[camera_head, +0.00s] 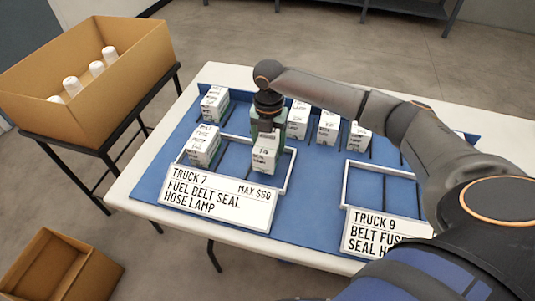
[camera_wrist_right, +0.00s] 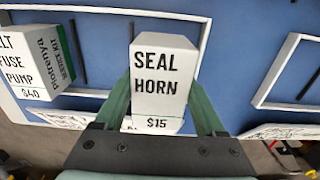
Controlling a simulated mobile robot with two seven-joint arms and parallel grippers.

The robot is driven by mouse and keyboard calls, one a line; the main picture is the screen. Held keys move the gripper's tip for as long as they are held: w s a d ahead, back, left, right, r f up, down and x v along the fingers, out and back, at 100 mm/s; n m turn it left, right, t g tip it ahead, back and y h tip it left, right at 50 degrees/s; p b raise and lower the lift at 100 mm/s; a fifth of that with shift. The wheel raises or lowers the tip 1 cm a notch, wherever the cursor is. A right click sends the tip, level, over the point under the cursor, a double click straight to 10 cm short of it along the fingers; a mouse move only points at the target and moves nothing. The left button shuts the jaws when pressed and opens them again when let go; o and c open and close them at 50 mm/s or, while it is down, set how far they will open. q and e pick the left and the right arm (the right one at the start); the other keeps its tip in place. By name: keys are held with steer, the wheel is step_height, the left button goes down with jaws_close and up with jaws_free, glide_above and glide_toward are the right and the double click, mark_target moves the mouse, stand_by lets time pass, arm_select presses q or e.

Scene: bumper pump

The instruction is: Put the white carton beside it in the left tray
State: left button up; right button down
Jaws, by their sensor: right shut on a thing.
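My right gripper (camera_head: 267,124) is shut on a white carton (camera_head: 264,157) marked SEAL HORN $15. The carton (camera_wrist_right: 164,75) is upright between the green fingers in the right wrist view. It is over the right part of the left tray (camera_head: 289,172), behind the TRUCK 7 sign (camera_head: 217,199). I cannot tell whether its base touches the tray floor. Another white carton (camera_head: 203,146), marked BELT FUSE PUMP $40, stands in the left part of that tray, with a gap between the two. It also shows in the right wrist view (camera_wrist_right: 30,65). My left gripper is not in view.
Several cartons stand in a row at the back, including one at far left (camera_head: 214,103) and one right of my gripper (camera_head: 327,127). The right tray (camera_head: 347,180) behind the TRUCK 9 sign (camera_head: 385,235) looks empty where visible. A cardboard box with white cups (camera_head: 97,68) stands left.

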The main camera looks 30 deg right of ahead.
mark_target(267, 141)
steer(key=f, duration=0.4)
steer(key=shift+s+a, duration=0.15)
steer(key=shift+a, duration=0.15)
steer(key=shift+r, duration=0.1)
jaws_free()
step_height(267, 141, up, 12)
steer(key=shift+p, duration=0.45)
